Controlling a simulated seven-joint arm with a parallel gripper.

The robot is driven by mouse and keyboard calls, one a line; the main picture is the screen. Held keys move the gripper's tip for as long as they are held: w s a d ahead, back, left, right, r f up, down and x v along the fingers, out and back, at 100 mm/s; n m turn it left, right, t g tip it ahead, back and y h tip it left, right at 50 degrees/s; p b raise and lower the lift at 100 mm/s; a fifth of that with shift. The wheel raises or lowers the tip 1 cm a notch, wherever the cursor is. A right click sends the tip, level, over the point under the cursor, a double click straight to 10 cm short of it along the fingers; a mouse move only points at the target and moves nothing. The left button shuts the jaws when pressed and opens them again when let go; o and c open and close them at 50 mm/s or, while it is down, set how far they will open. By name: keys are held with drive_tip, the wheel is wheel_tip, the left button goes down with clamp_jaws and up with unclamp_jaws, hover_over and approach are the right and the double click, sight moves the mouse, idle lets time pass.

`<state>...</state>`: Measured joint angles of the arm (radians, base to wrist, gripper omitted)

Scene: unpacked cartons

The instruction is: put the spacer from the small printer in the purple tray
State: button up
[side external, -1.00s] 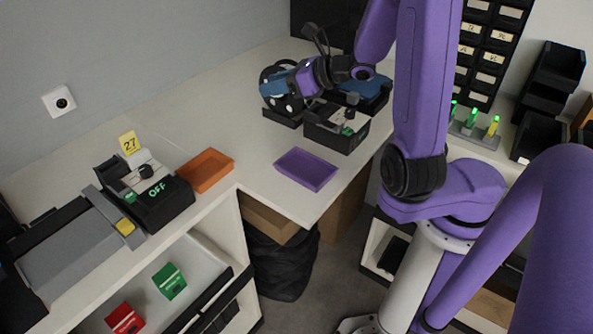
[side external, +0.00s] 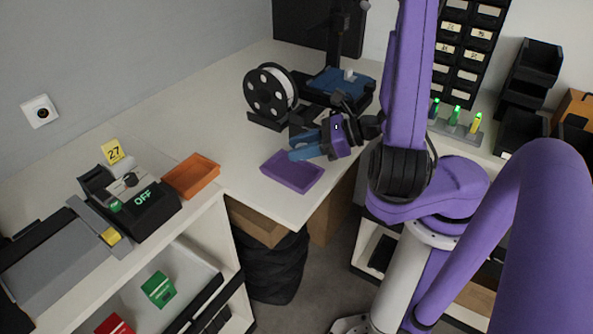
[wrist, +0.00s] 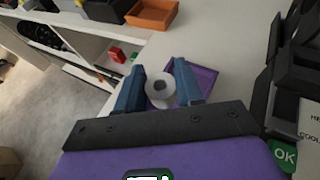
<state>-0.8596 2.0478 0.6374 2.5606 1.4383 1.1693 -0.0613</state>
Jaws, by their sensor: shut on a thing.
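My gripper (side external: 305,148) has blue fingers and is shut on a white ring-shaped spacer (wrist: 160,99) with a dark hole. The spacer shows between the fingers in the wrist view and is hidden in the side view. The shallow purple tray (side external: 291,172) lies near the table's front edge. The gripper is above the table at the tray's back right side. In the wrist view the tray (wrist: 205,76) shows behind and right of the spacer, partly covered by a finger.
An orange tray (side external: 191,177) lies left of the purple one. A black machine reading OFF (side external: 140,206) stands further left beside a yellow 27 tag (side external: 112,152). A black-and-white spool (side external: 271,93) and a machine with a blue bed (side external: 343,84) stand behind.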

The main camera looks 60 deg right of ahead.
sight(301, 178)
drive_tip(key=shift+f, duration=3.45)
drive_tip(key=shift+f, duration=0.1)
drive_tip(key=o, duration=0.7)
